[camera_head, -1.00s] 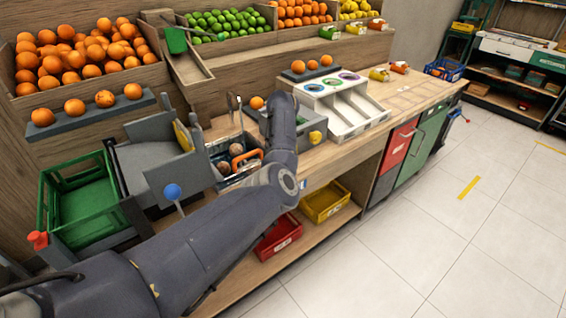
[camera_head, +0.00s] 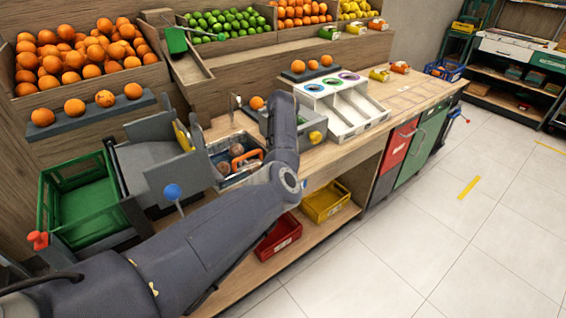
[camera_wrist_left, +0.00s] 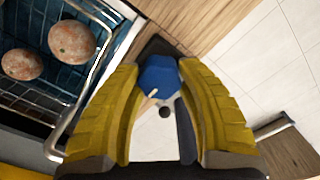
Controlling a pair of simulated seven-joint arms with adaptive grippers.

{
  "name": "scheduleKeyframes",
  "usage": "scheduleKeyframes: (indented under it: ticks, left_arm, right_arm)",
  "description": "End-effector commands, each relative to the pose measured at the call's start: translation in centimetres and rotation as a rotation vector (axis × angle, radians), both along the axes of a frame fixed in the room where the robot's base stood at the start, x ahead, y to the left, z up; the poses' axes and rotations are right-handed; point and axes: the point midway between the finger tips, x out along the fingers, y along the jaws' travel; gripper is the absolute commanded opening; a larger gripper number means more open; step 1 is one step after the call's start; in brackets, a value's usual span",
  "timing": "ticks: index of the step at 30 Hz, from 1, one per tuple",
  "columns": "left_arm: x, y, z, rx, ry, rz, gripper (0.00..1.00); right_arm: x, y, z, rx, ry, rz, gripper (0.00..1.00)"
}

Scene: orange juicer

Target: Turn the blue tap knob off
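The blue tap knob (camera_wrist_left: 158,76) shows in the left wrist view as a faceted knob with a white mark, in front of a dark fitting beside the wash basin. My left gripper (camera_wrist_left: 159,70) has its yellow fingers on either side of the knob, their tips right at its edges with no clear gap. In the head view my left arm hides the knob and this gripper. My right gripper is in neither view.
The basin (camera_head: 234,141) with mottled oranges (camera_wrist_left: 72,41) and an orange handle (camera_head: 246,159) lies left of my arm. A separate blue ball-ended lever (camera_head: 172,191) stands nearer. The white three-colour sorter (camera_head: 350,112) stands right of my arm.

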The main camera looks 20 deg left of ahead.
Motion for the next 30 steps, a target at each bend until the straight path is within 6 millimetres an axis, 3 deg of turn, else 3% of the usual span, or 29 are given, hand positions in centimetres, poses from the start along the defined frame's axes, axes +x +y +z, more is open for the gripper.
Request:
scheduleKeyframes:
  ticks: [1,7,17,23,30]
  left_arm:
    - [0.0,0.0,0.0,0.0,0.0,0.0,0.44]
    - [0.0,0.0,0.0,0.0,0.0,0.0,0.66]
    - [0.0,0.0,0.5,0.001,-0.002,0.001,0.66]
    - [0.1,0.0,3.0,0.0,-0.003,0.002,0.66]
    - [0.1,-0.1,7.3,0.001,-0.004,0.001,0.66]
  right_arm:
    - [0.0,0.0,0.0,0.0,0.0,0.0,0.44]
    - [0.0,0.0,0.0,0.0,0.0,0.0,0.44]
    - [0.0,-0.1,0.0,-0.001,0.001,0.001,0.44]
    - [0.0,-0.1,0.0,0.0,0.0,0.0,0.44]
    - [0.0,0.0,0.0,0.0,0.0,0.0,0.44]
